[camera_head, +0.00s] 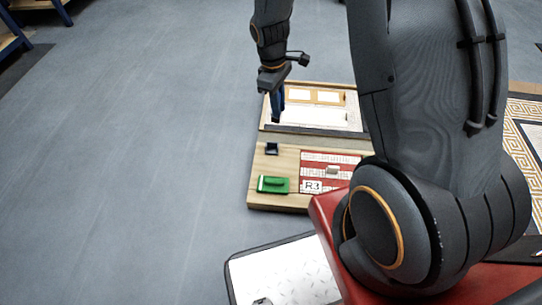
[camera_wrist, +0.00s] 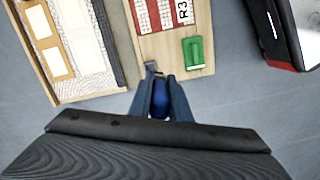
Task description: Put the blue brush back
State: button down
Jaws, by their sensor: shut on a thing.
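The blue brush (camera_wrist: 160,98) shows as a rounded blue shape between the two dark fingers of my gripper (camera_wrist: 160,88) in the wrist view. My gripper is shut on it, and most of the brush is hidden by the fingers. In the head view my gripper (camera_head: 277,112) points down at the left edge of the far panel, with dark blue showing there. I cannot tell whether the brush touches the board. A small dark block (camera_head: 271,148) sits on the near wooden board, behind the green brush or block (camera_head: 273,184); it also shows in the wrist view (camera_wrist: 151,67).
The near board (camera_head: 280,200) carries a red and white mosaic marked R3 (camera_head: 330,170) with a small grey piece on it. The far panel (camera_head: 318,116) has white and orange-framed tiles. A white tray (camera_head: 285,275) lies in front.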

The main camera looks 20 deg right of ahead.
jog(key=w+f+n+b, duration=0.1)
jog(key=f+b, duration=0.2)
jog(key=f, duration=0.4)
jog(key=w+f+n+b, duration=0.1)
jog(key=f+b, duration=0.3)
jog(key=f, duration=0.3)
jog(key=w+f+n+b, duration=0.2)
jog(key=f+b, duration=0.2)
jog(key=f, duration=0.3)
jog(key=shift+f, duration=0.3)
jog(key=shift+r, duration=0.1)
jog(key=c, duration=1.6)
grip_release()
jog(key=shift+c, duration=0.2)
notch_tip(320, 180, up, 12)
jog(key=a+p, duration=0.1)
jog(key=p, duration=0.5)
jog(key=shift+w+a+p, duration=0.2)
jog(key=shift+w+p, duration=0.05)
jog(key=shift+p, duration=0.05)
